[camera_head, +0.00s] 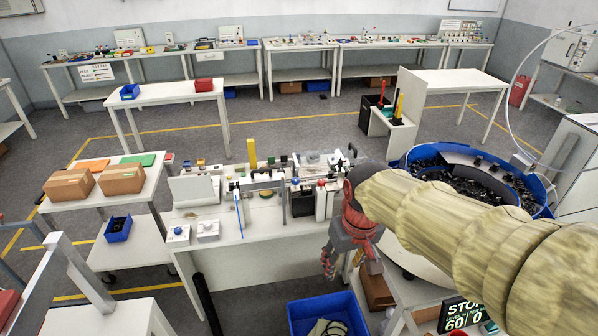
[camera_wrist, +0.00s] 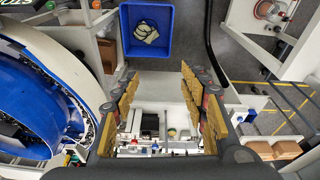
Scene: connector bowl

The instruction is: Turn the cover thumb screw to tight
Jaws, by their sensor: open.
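My gripper (camera_head: 328,262) hangs in front of the right end of the white workbench (camera_head: 262,238) in the head view. In the wrist view my gripper (camera_wrist: 160,72) has its two fingers wide apart with nothing between them. Several small devices stand along the back of the workbench, among them a dark box (camera_head: 302,200) and a white unit (camera_head: 194,190). I cannot tell the cover thumb screw apart from the other small parts in either view. My arm hides part of the bench's right end.
A large blue bowl (camera_head: 540,206) with black parts stands right of the bench. A blue bin (camera_head: 298,318) sits on the floor in front; it also shows in the wrist view (camera_wrist: 128,42). Cardboard boxes (camera_head: 70,185) lie on a side table at left. Open floor lies behind the bench.

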